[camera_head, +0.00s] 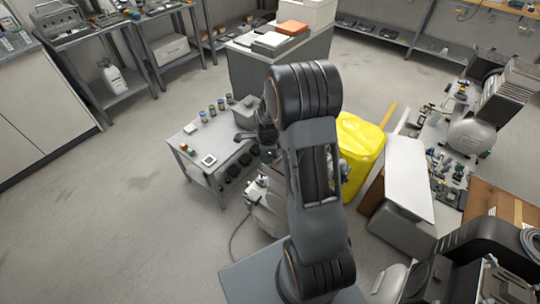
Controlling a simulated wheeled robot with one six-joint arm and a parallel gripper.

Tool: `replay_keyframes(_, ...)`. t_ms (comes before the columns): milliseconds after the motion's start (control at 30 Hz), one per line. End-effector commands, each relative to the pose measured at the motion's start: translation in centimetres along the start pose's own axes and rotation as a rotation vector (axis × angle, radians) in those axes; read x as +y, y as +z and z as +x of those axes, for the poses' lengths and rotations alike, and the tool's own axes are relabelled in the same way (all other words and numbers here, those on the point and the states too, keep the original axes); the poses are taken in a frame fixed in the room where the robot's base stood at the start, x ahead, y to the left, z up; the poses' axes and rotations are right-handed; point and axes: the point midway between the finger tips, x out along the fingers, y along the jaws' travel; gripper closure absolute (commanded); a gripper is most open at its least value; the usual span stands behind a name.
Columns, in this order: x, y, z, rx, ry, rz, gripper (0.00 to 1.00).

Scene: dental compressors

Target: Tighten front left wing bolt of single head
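A pale grey machine with small fittings on top (262,203) stands low on the floor, left of my arm. It may be a compressor, and my arm hides its right side. No wing bolt can be made out on it, and I cannot tell whether it is the single head one. The dark end of my arm, with my gripper (267,138), shows in part left of the elbow, over the right edge of the small table. The fingers are too small and dark to tell open from shut, and no held thing can be made out.
The small grey table (195,171) bears coloured jars and a box. A yellow bin (357,150) stands right of my arm, near a white panel (408,178). A rounded grey tank (471,136) stands among parts at right. The left floor is clear.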

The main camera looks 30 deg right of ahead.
Motion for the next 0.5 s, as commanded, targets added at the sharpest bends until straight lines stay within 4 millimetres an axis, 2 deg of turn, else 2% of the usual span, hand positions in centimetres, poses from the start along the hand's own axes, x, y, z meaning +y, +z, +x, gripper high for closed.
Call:
replay_keyframes(367, 0.08, -0.08, 0.04, 0.001, 0.003, -0.001, 0.78)
replay_keyframes(500, 0.05, -0.05, -0.67, 0.001, 0.002, -0.001, 0.78)
